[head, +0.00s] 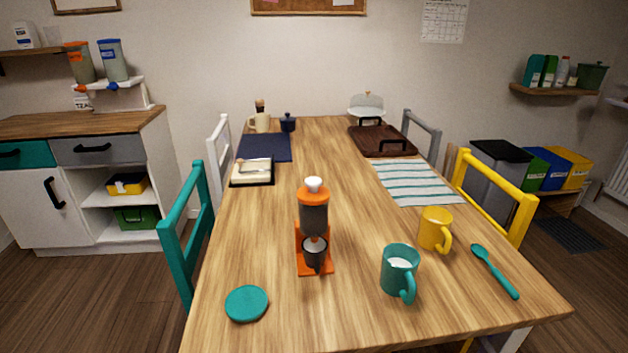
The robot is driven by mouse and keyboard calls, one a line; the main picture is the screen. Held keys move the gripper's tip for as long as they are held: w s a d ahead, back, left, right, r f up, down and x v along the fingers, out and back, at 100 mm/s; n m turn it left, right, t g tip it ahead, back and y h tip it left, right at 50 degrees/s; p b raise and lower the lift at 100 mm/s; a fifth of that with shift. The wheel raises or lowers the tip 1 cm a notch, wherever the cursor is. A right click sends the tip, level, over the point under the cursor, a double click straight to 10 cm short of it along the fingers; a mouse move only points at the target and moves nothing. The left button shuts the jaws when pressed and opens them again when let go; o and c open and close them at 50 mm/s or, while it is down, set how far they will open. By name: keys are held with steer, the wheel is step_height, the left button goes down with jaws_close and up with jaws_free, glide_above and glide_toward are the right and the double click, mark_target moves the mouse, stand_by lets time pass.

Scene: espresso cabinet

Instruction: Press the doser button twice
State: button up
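An orange doser (314,215) stands upright near the front middle of the wooden table. It has a dark grey see-through body, an orange collar and an orange base. A white rounded button (314,185) sits on its top. A dark cup-like part (315,252) with a handle toward me is on the base under the body; whether it is fixed there I cannot tell. Nothing touches the doser or its button. My gripper is not in view.
A teal mug (400,270) and a yellow mug (434,229) stand right of the doser, with a teal spoon (494,270) beyond. A teal disc (246,303) lies front left. Chairs flank the wooden table (335,160). The table just behind the doser is clear.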

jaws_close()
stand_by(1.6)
